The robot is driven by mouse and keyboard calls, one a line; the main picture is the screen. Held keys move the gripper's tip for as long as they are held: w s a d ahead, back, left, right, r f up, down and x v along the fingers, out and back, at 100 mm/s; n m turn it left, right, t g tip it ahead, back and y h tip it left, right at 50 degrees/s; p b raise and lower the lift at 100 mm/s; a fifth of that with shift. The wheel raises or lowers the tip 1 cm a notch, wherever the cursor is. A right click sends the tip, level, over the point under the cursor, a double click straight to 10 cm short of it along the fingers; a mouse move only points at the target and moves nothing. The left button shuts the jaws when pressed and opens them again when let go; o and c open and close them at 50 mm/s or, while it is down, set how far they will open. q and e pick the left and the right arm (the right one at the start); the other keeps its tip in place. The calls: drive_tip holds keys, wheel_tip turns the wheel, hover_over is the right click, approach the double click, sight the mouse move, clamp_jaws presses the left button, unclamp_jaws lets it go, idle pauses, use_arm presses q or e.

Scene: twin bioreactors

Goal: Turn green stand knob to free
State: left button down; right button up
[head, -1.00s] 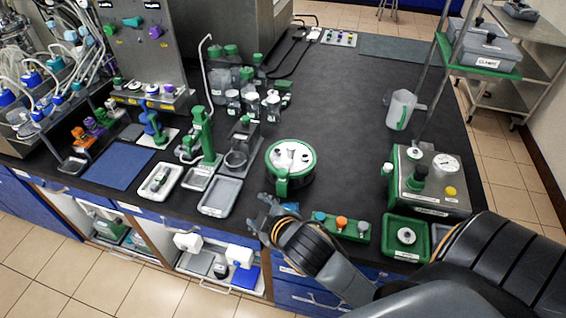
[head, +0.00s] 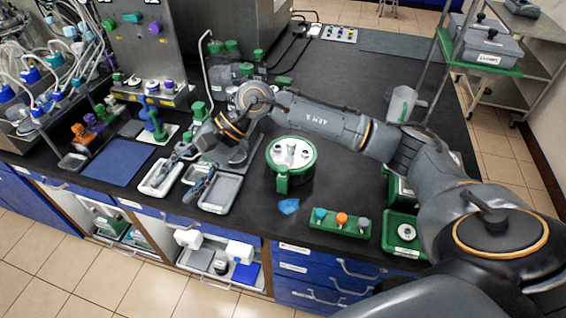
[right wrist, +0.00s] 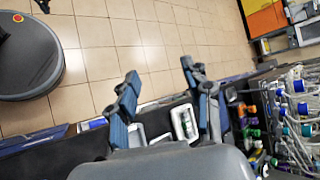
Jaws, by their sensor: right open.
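The green stand (head: 200,112) is at the left part of the bench with a bent metal rod (head: 205,62) rising from it. Most of the stand, and any knob on it, is hidden behind my right arm and wrist. My right gripper (head: 183,178) is open, above the small trays at the bench's front edge, in front of the stand. In the right wrist view my right gripper's two fingers (right wrist: 160,80) are spread wide with nothing between them but floor and bench edge behind. My left gripper is not in view.
A white tray (head: 148,186) and a grey tray (head: 221,196) lie below the gripper. A blue mat (head: 118,163) is to the left. A round green-rimmed device (head: 291,155) and a green block with coloured knobs (head: 340,224) stand to the right.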

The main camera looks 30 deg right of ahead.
drive_tip(key=w+d+f+n+h, duration=0.25)
drive_tip(key=d+h, duration=0.35)
drive_tip(key=d, duration=0.7)
wheel_tip(320, 180, up, 3)
drive_tip(key=n+h, duration=0.2)
drive_tip(key=h, duration=0.3)
hover_over(283, 168)
drive_tip(key=shift+g, duration=0.4)
wheel_tip(283, 168, down, 12)
drive_tip(key=p, duration=0.4)
drive_tip(key=shift+f, duration=0.7)
clamp_jaws()
